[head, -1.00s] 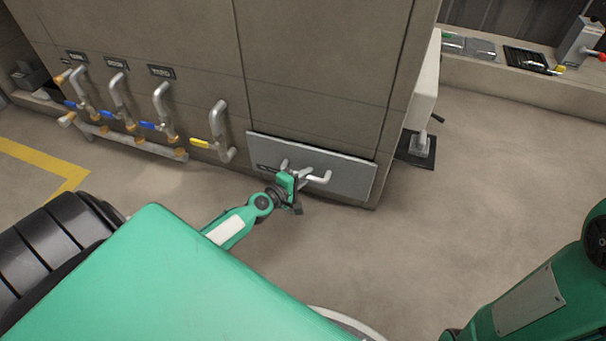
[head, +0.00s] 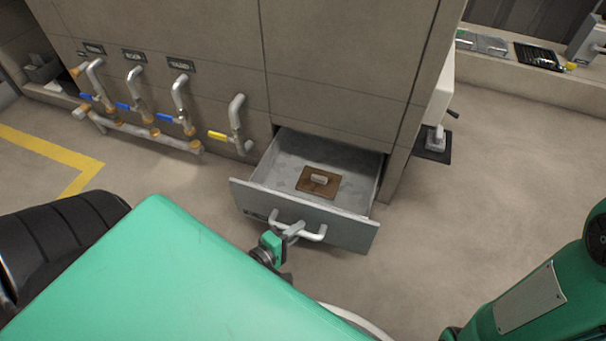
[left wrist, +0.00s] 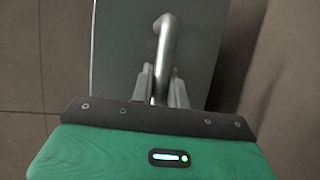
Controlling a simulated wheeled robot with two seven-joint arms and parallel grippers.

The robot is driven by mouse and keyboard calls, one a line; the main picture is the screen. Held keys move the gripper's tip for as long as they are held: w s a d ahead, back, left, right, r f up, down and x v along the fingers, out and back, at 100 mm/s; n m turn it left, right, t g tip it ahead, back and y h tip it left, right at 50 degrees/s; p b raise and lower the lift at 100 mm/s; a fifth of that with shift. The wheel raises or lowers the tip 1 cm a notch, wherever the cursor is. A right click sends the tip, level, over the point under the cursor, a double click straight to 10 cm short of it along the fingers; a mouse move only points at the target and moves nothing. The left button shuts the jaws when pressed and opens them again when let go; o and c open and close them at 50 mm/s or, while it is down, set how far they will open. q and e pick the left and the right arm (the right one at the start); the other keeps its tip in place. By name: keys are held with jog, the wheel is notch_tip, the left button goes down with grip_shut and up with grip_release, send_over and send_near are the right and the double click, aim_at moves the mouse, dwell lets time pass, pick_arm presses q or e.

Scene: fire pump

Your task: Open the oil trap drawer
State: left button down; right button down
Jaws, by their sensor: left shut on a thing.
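The oil trap drawer (head: 349,232) is a grey metal drawer low in the wall cabinet, and it stands pulled well out. Its inside shows a brown square plate (head: 330,190) with a small pale block on it. A silver bar handle (head: 312,236) is on the drawer front. My left gripper (head: 289,232) is shut on this handle near its middle. In the left wrist view, the handle (left wrist: 165,50) passes between the gripper's fingers (left wrist: 162,88), with the grey drawer front behind it. My right gripper is out of view; only part of my right arm shows at lower right.
Several pipes with blue and yellow valve levers (head: 218,135) stand on the cabinet face left of the drawer. A pale unit with a black lever (head: 440,110) is at the cabinet's right side. The floor to the right is clear.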

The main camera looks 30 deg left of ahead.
pick_arm(q)
jog(key=shift+s+d, duration=0.25)
jog(key=shift+s, duration=1)
jog(key=c, duration=1.4)
grip_release()
jog(key=shift+o, duration=0.2)
